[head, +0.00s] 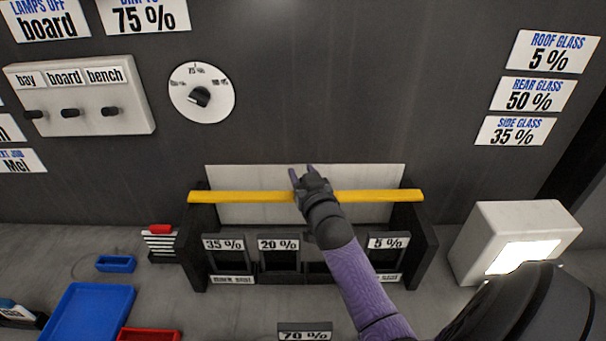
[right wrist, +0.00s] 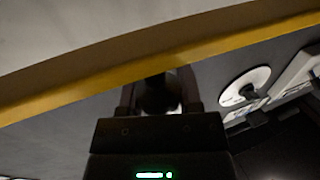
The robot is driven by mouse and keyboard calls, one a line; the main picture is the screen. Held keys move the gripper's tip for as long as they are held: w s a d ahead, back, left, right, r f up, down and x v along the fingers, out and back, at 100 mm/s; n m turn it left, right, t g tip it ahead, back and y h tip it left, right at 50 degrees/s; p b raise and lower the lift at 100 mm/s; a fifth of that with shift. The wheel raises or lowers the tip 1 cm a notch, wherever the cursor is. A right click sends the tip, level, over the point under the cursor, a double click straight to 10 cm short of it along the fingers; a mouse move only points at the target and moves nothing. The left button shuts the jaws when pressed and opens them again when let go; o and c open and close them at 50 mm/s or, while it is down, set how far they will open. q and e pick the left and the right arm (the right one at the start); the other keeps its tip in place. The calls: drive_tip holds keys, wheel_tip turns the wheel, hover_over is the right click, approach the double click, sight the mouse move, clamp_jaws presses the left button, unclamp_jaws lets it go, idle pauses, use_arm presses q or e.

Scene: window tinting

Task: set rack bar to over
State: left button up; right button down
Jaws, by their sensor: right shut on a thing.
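The yellow rack bar (head: 375,196) lies level across the dark rack (head: 424,235), in front of a pale back panel. My right gripper (head: 303,176) is at the middle of the bar, shut on it; the gripper and wrist cover that part of the bar. In the right wrist view the bar (right wrist: 60,98) runs slanted across the picture, just beyond the fingers (right wrist: 158,95). The rack below has slots labelled 35 %, 20 % and 5 %; my right arm hides another slot. My left gripper is not in view.
A white box with a lit face (head: 520,240) stands right of the rack. A blue tray (head: 88,312), a red tray (head: 148,335) and a small blue dish (head: 116,264) lie at left. A switch panel (head: 82,95) and a dial (head: 201,92) are on the wall.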

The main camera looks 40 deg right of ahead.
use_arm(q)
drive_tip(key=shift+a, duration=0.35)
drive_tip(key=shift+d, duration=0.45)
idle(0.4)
